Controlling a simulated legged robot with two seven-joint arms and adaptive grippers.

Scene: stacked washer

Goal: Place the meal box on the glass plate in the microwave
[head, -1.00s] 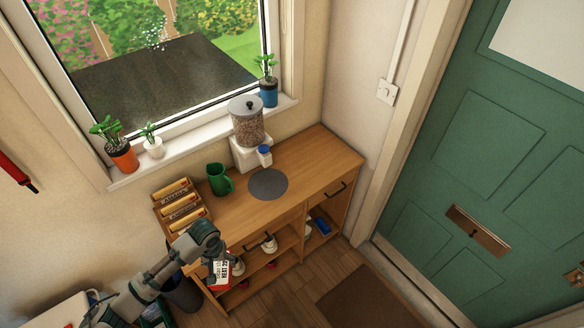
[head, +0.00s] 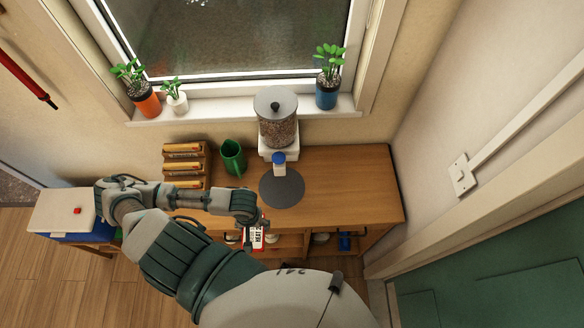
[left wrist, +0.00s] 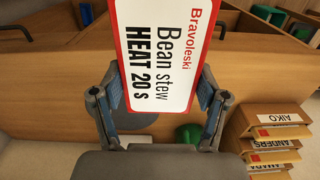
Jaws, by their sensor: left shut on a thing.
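The meal box (left wrist: 165,45) is white with a red border and reads "Bravoleski Bean stew HEAT 20 s". My left gripper (left wrist: 160,82) is shut on it, one finger at each side, in the left wrist view. In the head view the meal box (head: 258,239) hangs from my left gripper (head: 256,226) at the front edge of the wooden cabinet, partly hidden by the gripper. I see no microwave and no glass plate that I can identify. My right gripper is not in view.
The wooden cabinet (head: 345,185) bears a file rack (head: 186,165), a green jug (head: 232,157), a dispenser (head: 277,122) and a flat grey disc (head: 282,187). Its right top is clear. A white-topped box (head: 62,210) stands at left. A green door (head: 500,290) is at lower right.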

